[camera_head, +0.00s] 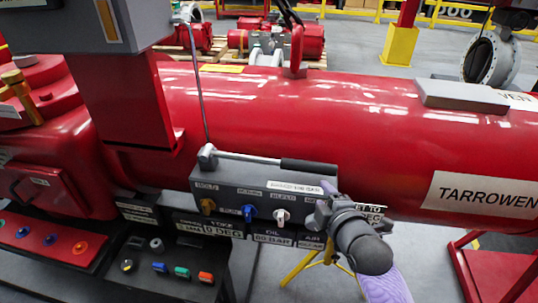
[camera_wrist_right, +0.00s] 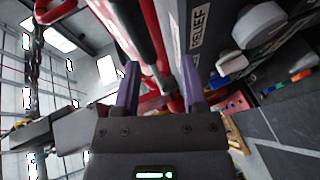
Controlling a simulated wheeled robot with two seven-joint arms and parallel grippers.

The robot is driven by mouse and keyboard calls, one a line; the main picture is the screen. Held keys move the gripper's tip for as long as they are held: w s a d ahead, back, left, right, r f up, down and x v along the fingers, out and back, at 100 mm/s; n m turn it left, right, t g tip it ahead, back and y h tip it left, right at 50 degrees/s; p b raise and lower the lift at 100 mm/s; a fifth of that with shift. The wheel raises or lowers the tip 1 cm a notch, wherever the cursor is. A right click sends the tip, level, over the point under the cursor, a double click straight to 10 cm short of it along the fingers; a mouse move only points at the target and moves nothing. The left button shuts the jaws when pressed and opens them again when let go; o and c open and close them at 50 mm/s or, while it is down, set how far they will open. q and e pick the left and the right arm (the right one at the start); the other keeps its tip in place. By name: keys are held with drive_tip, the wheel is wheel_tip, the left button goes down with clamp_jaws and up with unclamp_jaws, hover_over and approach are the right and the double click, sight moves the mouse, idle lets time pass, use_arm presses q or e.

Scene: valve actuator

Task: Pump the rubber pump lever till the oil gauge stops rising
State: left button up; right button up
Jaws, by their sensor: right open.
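The pump lever (camera_head: 245,157) is a metal rod with a black rubber grip (camera_head: 308,167), lying nearly level along the top of the grey control box (camera_head: 255,183). Its left end meets a metal pivot (camera_head: 208,156). My right gripper (camera_head: 326,190) is just below and right of the grip's free end, fingers pointing up toward it. In the right wrist view my gripper (camera_wrist_right: 160,85) is open, and a dark bar, seemingly the grip (camera_wrist_right: 137,30), shows beyond and between the purple fingers; contact cannot be told. An oil label (camera_head: 275,238) sits under the box; no needle is readable. My left gripper is not in view.
The large red cylinder (camera_head: 370,120) runs behind the box. Orange, blue and white knobs (camera_head: 281,216) stick out of the box front. A button panel (camera_head: 165,268) is at lower left. A thin upright rod (camera_head: 198,85) rises near the pivot.

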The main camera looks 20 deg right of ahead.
sight(313, 170)
drive_tip(key=shift+n+t, duration=0.3)
drive_tip(key=w, duration=0.3)
drive_tip(key=w+d+b, duration=0.1)
drive_tip(key=w, duration=0.1)
drive_tip(key=w+b, duration=0.1)
drive_tip(key=w, duration=0.2)
drive_tip(key=shift+w+d+r, duration=0.1)
drive_tip(key=shift+w+d, duration=0.15)
drive_tip(key=shift+w, duration=0.1)
drive_tip(key=shift+w+b, duration=0.3)
drive_tip(key=shift+w, duration=0.1)
drive_tip(key=shift+c, duration=0.4)
drive_tip(key=c, duration=0.5)
clamp_jaws()
